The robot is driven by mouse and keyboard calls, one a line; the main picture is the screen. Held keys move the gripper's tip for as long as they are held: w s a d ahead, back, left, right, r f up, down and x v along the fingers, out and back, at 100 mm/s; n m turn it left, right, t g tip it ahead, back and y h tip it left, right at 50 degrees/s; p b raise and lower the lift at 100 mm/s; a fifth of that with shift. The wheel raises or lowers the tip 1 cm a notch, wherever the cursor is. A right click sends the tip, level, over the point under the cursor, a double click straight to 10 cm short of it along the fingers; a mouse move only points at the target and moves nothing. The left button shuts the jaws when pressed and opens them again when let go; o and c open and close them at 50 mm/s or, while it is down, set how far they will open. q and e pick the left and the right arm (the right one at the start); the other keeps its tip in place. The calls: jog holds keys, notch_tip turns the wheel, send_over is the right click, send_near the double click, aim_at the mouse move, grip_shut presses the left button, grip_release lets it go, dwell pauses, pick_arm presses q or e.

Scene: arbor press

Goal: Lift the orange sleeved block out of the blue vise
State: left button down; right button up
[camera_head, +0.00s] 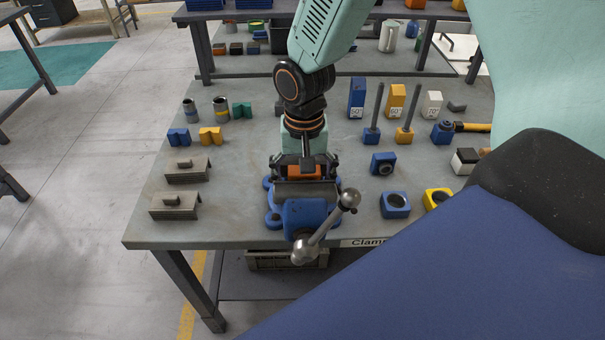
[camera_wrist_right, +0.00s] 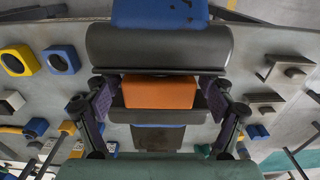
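The orange block (camera_head: 305,172) sits between the jaws of the blue vise (camera_head: 305,214) near the table's front edge. Its sleeve cannot be told apart clearly. My right gripper (camera_head: 304,168) points down over the vise, with one finger on each side of the block. In the right wrist view the orange block (camera_wrist_right: 159,92) lies between the two finger pads of my right gripper (camera_wrist_right: 159,98), with narrow gaps seeming to remain. The vise's grey jaws lie across the block's other two sides. My left gripper is not in view.
The vise handle (camera_head: 326,228) with ball ends slants across its front. Grey clamp pieces (camera_head: 186,170) lie to the left. Blue and yellow blocks (camera_head: 395,204) and upright posts (camera_head: 407,115) stand to the right. My blue body part covers the lower right.

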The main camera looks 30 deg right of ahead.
jog(key=shift+s+d+r, duration=0.1)
jog(key=shift+s, duration=0.15)
jog(key=shift+c, duration=2.3)
jog(key=shift+w, duration=0.3)
jog(key=c, duration=0.4)
jog(key=shift+s, duration=0.15)
jog(key=c, duration=0.5)
jog(key=shift+w+d+p, duration=0.1)
jog(key=shift+w+p, duration=0.2)
jog(key=shift+p, duration=0.05)
jog(key=shift+r, duration=0.15)
